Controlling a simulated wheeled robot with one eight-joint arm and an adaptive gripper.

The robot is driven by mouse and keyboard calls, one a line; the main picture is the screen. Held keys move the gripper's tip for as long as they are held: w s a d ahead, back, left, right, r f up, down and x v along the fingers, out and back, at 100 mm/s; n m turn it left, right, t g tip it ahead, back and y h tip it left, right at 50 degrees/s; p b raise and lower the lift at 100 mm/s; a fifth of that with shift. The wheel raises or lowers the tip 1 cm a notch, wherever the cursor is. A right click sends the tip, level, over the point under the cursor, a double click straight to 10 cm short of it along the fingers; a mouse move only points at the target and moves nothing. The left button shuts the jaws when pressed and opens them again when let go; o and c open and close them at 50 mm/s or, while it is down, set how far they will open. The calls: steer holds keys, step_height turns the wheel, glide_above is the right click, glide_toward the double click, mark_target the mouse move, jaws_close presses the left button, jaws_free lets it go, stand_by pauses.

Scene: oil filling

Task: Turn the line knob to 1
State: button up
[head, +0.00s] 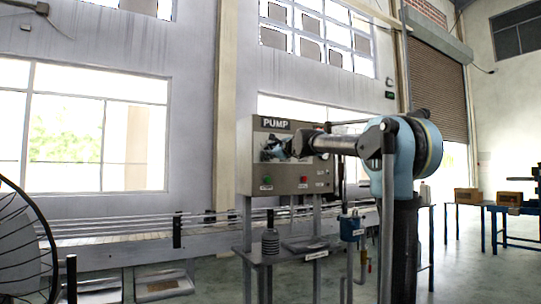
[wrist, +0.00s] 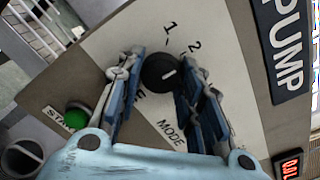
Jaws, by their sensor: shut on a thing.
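The line knob (wrist: 160,72) is a round black dial with a short white mark, on the pump panel. Printed 1 (wrist: 170,29) and 2 (wrist: 195,46) stand beyond it in the wrist view. The white mark points up and right, nearer the 2 than the 1. My gripper (wrist: 152,74) has one finger on each side of the knob and is shut on it. The label beside the knob is mostly hidden by the left finger. In the head view, my gripper (head: 283,148) is at the panel's front and hides the knob.
The grey pump panel (head: 256,167) carries a green start button (wrist: 76,117), a red button (head: 303,180) and a PUMP sign (wrist: 288,45). A MODE label (wrist: 170,133) lies between the fingers. Below the panel is a shelf (head: 278,257) with a dark ribbed object (head: 270,243).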

steer(key=n, duration=0.8)
steer(key=shift+n, duration=0.4)
stand_by(0.6)
steer(key=o, duration=1.1)
steer(key=shift+c, duration=0.2)
steer(key=shift+d, duration=0.1)
